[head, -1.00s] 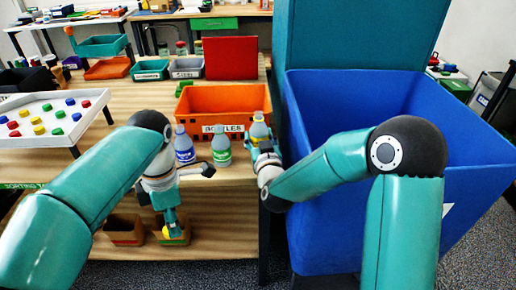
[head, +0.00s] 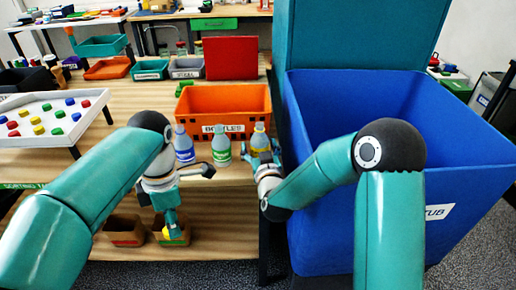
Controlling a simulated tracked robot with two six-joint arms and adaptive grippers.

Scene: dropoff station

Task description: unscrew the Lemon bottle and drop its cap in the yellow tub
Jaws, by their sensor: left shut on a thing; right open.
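The Lemon bottle (head: 260,140), grey with a yellow band, stands upright on the table at the right of the bottle row. My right gripper (head: 264,156) is open around its lower part. Whether its mouth is bare is too small to tell. My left gripper (head: 171,234) points down at the yellow tub (head: 185,236), a small brown box low at the front. It is shut on a small yellow thing that looks like the cap, mostly hidden by the fingers.
A blue bottle (head: 184,147) and a green bottle (head: 221,149) stand left of the Lemon bottle. An orange bottle crate (head: 225,103) is behind them. A red-labelled tub (head: 126,232) sits left of the yellow one. A large blue bin (head: 340,225) fills the right side.

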